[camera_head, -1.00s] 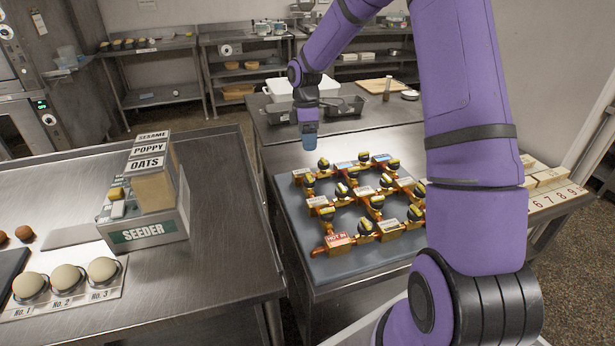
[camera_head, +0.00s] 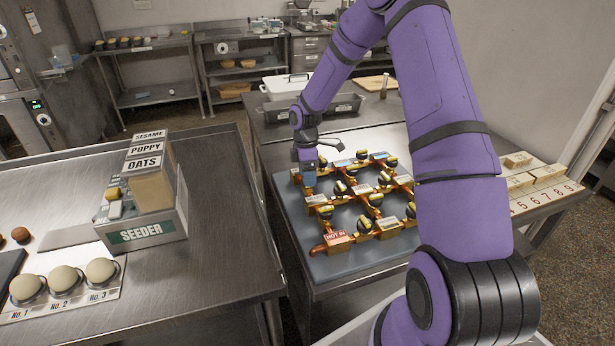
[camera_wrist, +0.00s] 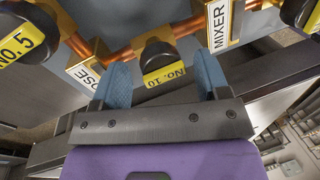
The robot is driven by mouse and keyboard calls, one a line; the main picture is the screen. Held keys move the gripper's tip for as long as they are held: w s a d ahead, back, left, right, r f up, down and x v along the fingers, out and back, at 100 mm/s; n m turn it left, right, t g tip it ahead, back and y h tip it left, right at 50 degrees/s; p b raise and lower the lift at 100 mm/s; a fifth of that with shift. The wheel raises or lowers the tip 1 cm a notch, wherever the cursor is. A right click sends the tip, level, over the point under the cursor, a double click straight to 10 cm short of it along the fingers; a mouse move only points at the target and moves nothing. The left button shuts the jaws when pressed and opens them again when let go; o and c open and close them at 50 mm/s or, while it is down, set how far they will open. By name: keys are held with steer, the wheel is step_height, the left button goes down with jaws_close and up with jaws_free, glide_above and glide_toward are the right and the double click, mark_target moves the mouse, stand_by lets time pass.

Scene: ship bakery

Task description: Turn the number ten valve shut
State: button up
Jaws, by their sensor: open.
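The number ten valve has a round black knob (camera_wrist: 158,56) with a yellow "No. 10" label (camera_wrist: 165,75), upside down in the wrist view. It sits on a copper pipe between a block ending in "OSE" (camera_wrist: 90,67) and the "MIXER" block (camera_wrist: 222,25). My gripper (camera_wrist: 163,68) is open, with one blue finger on each side of the knob. I cannot tell whether the fingers touch it. In the head view my gripper (camera_head: 308,170) is low over the left rear of the valve board (camera_head: 345,262) and hides this valve there.
The No. 5 valve (camera_wrist: 20,48) is close by at the left of the wrist view. Several other black-and-yellow valves fill the board, with a "HOT IN" block (camera_head: 338,237) at its front. A seeder (camera_head: 145,228) stands on the left counter. A lidded white container (camera_head: 286,87) stands behind.

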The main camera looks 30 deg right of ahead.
steer(key=shift+s+f, duration=0.1)
steer(key=shift+f, duration=0.25)
steer(key=shift+c, duration=0.3)
steer(key=c, duration=0.8)
